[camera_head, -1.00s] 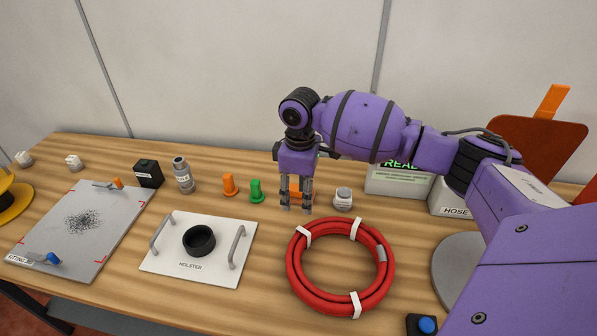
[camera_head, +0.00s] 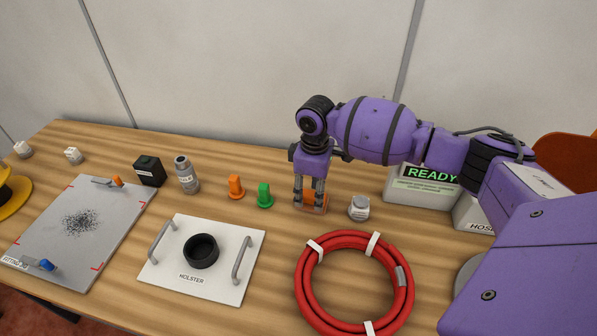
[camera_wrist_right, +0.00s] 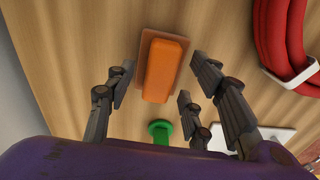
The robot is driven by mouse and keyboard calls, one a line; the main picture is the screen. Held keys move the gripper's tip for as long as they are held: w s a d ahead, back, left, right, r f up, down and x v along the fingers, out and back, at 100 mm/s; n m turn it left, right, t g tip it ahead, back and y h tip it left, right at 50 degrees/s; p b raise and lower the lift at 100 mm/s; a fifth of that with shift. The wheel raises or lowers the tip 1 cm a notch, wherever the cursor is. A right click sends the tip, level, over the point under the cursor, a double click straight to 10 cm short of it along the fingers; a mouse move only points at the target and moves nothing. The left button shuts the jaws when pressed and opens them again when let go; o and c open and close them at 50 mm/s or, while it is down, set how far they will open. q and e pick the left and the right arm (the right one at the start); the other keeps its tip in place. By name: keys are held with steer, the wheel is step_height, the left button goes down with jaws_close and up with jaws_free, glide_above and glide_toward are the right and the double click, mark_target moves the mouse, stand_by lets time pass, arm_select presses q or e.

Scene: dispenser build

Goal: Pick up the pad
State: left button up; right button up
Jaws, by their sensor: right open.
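The pad (camera_head: 316,210) is a flat brown-orange plate with a raised orange block on top. It lies on the table, left of the white-grey cap, and is partly hidden by my right gripper in the head view. In the right wrist view the pad (camera_wrist_right: 163,68) shows clearly, its orange block lying between the open fingers. My right gripper (camera_head: 310,205) points down over the pad, fingers apart with nothing held. Its fingers (camera_wrist_right: 162,80) sit on either side of the block with visible gaps. My left gripper is not in view.
Green (camera_head: 265,196) and orange (camera_head: 236,187) plugs stand left of the pad. A white-grey cap (camera_head: 359,208) is close on its right. A red hose coil (camera_head: 304,284) lies in front. A white holster plate (camera_head: 210,284) is front left. The READY box (camera_head: 420,192) stands right.

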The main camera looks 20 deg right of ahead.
steer(key=shift+f, duration=0.7)
jaws_close()
steer(key=shift+r, duration=0.15)
steer(key=shift+w+r, duration=0.1)
steer(key=shift+r, duration=0.45)
steer(key=s+a+r, duration=0.1)
steer(key=a+r, duration=1.1)
steer(key=a, duration=0.2)
steer(key=shift+s, duration=0.4)
